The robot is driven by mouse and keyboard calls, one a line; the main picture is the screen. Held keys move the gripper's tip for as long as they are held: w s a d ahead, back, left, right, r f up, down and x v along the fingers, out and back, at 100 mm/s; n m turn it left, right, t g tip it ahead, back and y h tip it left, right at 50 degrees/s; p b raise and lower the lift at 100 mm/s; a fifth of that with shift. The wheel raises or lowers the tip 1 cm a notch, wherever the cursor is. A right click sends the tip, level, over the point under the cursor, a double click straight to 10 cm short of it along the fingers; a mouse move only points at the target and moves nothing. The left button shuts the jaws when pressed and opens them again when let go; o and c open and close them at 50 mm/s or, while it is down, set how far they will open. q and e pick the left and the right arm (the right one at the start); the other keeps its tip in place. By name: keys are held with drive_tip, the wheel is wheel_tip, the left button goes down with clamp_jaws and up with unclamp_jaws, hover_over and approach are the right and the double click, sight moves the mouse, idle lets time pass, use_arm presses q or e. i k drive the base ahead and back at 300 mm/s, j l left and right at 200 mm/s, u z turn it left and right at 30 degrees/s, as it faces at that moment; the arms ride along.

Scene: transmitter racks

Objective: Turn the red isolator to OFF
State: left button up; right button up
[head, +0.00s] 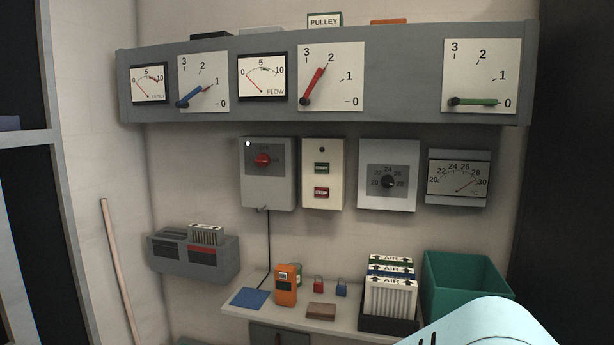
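A red rotary knob (262,160) sits on the dark plate of a grey wall box (283,185), which matches the red isolator. The markings around the knob are too small to read, and I cannot tell which one it points to. A small white light shows at the box's upper left corner, and a black cable hangs below. Neither gripper is in view. A pale blue rounded part, likely of my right arm, fills the lower right corner.
A cream start/stop box (322,207) is just right. A temperature controller (387,202) and gauge follow. Above, a grey panel (400,112) carries blue, red and green levers. Below, a shelf (345,318) holds an orange meter, padlocks and AIR filters beside a green bin (500,290).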

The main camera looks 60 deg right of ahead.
sight(263, 160)
drive_tip(key=z, duration=1.9)
